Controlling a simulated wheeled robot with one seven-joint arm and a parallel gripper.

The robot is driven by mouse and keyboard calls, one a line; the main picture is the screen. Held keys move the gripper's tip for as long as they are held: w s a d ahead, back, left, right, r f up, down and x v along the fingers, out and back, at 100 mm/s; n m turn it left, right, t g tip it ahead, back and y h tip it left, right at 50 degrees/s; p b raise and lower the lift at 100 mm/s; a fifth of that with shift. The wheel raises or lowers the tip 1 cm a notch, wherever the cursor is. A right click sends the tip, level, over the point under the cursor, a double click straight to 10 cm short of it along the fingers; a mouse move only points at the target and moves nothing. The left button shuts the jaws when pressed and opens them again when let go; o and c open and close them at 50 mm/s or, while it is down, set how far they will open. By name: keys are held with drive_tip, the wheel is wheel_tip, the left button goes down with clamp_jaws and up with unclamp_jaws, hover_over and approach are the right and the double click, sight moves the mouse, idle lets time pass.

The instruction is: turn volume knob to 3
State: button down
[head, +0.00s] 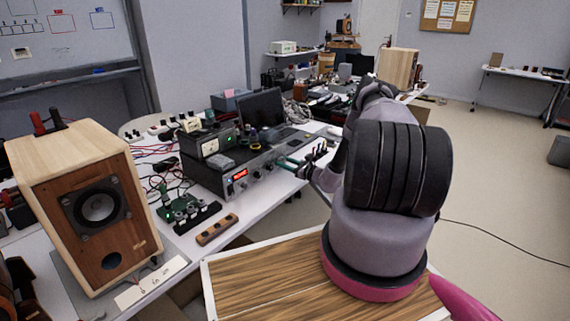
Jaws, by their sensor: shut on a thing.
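The black amplifier (212,181) stands on the white bench with its front panel facing right and toward me. Its red lit display (240,174) is at the left of the panel, too small to read surely. Several small knobs (257,174) run along the panel. My gripper (284,161) is at the right end of this panel, its fingers shut on the volume knob. The fingers cover that knob, so its pointer and scale marks cannot be read.
A wooden speaker (97,207) stands at the front left. A green circuit board (177,212), cables and a wooden block (217,229) lie before the amplifier. A monitor (262,108) stands behind it. A wood-topped surface (265,283) is below my arm.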

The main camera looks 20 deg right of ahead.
drive_tip(key=m, duration=1)
drive_tip(key=shift+m, duration=2)
drive_tip(key=shift+c, duration=1.9)
unclamp_jaws()
drive_tip(key=v, duration=1.1)
